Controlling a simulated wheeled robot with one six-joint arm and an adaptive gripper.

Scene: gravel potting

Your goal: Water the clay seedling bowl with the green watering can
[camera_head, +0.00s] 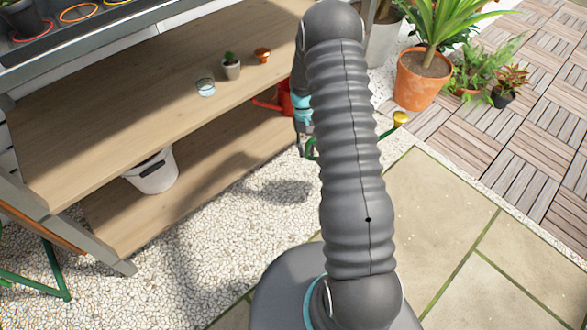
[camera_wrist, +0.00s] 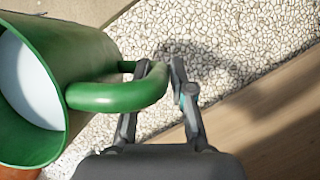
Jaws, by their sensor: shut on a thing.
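The green watering can (camera_wrist: 105,55) fills the left of the wrist view, its open top facing the camera with a pale surface inside. My gripper (camera_wrist: 166,70) is shut on its looped handle (camera_wrist: 115,96). In the head view my arm hides most of the can. A bit of green handle (camera_head: 310,149) shows left of the arm, and the spout with its brass rose (camera_head: 400,118) sticks out to the right. My gripper (camera_head: 303,148) is partly hidden there. I cannot make out the clay seedling bowl for certain.
A white bucket (camera_head: 153,172) is on the lower shelf. Potted plants, including a large terracotta pot (camera_head: 420,85), stand at right. The paving ahead is clear.

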